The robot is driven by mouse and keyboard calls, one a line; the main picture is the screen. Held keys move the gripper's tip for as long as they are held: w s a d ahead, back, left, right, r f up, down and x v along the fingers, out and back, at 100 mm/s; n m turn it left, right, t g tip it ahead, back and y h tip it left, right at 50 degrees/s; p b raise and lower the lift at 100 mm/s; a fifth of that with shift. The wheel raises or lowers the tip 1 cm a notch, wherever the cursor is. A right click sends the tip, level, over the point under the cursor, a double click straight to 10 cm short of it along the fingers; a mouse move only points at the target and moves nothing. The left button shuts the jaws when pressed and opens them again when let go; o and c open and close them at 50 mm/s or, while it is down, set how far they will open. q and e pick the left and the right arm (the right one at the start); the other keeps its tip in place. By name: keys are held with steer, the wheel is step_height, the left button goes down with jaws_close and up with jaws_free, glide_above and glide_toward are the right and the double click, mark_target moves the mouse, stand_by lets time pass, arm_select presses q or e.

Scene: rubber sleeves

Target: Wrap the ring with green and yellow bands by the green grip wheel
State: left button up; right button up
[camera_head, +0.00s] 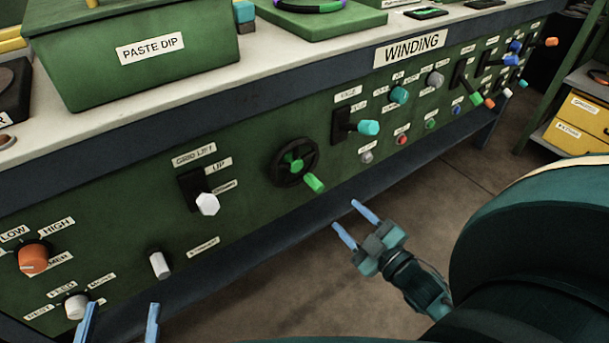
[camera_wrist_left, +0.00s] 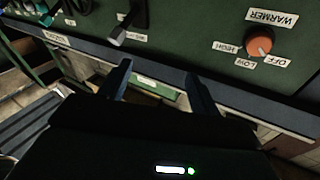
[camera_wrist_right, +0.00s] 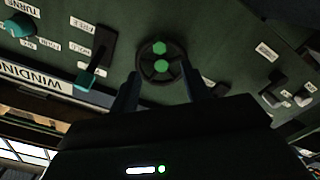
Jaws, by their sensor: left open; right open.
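The green grip wheel (camera_head: 295,162) is a dark handwheel with a green hub and a green grip sticking out, on the green panel front. It also shows in the right wrist view (camera_wrist_right: 161,48), between and beyond the fingertips. My right gripper (camera_head: 345,214) is open and empty, below and right of the wheel, apart from it. My left gripper (camera_head: 120,312) is open and empty at the bottom left, near the panel's lower edge. A dark ring (camera_head: 305,5) with purple and green parts is cut off at the top edge. I cannot see yellow bands on it.
The panel carries several other controls: a white-knobbed lever (camera_head: 207,204), a teal-knobbed lever (camera_head: 368,127) and an orange warmer knob (camera_head: 32,258). A green paste dip box (camera_head: 150,62) stands on the counter. Yellow drawers (camera_head: 582,118) are at right. The floor before the panel is clear.

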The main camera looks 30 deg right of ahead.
mark_target(320, 189)
steer(key=w+b, duration=0.1)
steer(key=w, duration=0.3)
steer(key=w+b, duration=0.1)
steer(key=w, duration=0.3)
steer(key=w+a+b, duration=0.1)
steer(key=w, duration=0.3)
steer(key=shift+w, duration=0.3)
steer(key=shift+c, duration=0.4)
jaws_close()
